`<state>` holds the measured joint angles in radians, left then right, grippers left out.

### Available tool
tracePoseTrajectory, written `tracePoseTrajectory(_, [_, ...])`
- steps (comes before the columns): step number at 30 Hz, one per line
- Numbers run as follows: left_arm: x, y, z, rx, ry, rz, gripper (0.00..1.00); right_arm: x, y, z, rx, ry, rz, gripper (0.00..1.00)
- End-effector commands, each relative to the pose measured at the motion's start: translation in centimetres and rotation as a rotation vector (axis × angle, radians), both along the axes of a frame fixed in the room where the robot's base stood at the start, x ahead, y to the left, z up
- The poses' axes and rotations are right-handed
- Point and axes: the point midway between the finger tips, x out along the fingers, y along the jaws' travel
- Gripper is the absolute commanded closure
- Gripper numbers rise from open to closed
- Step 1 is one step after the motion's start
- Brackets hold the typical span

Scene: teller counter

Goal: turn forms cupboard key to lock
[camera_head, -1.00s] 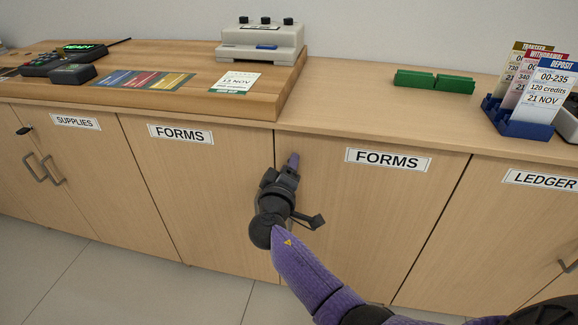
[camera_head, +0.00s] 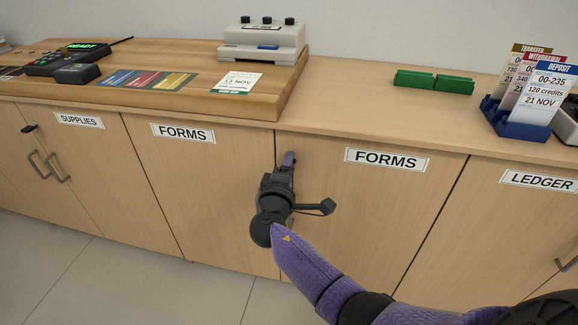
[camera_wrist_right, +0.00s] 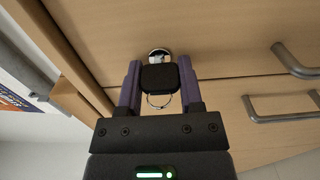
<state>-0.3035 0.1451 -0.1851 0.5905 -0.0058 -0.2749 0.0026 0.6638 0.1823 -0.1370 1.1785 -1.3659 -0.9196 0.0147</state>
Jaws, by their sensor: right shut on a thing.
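The forms cupboard has two doors with FORMS labels, a left door (camera_head: 190,190) and a right door (camera_head: 350,215). My right gripper (camera_head: 288,160) is at the upper left corner of the right door, by the seam between the doors. In the right wrist view my right gripper (camera_wrist_right: 159,80) is shut on the black head of the key (camera_wrist_right: 158,78), with a purple finger on each side. A metal ring hangs from the key. The key points into a round silver lock (camera_wrist_right: 159,54) in the door. In the head view the gripper hides the key and lock. My left gripper is out of view.
Another dark key (camera_head: 29,128) sits in the supplies cupboard (camera_head: 85,165) at the left. The counter edge overhangs just above my gripper.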

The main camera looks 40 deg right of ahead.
Motion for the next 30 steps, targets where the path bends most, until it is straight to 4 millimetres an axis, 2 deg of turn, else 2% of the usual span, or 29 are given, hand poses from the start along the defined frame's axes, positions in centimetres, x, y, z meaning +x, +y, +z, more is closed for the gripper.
tracePoseTrajectory(12, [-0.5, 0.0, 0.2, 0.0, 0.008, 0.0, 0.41, 0.0, 0.0, -0.1, -0.004, 0.006, 0.002, 1.0])
tracePoseTrajectory(13, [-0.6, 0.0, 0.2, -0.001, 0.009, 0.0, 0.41, 0.0, 0.1, -0.1, -0.004, 0.006, 0.002, 0.47])
tracePoseTrajectory(17, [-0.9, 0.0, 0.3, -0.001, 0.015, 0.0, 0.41, 0.0, 0.0, -0.1, -0.003, 0.005, 0.001, 0.19])
tracePoseTrajectory(26, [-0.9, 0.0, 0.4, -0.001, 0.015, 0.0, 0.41, -0.1, 0.2, 0.0, -0.003, 0.004, 0.002, 0.18])
tracePoseTrajectory(30, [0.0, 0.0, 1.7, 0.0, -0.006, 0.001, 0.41, -1.8, 2.2, 0.6, -0.001, 0.003, 0.004, 0.18])
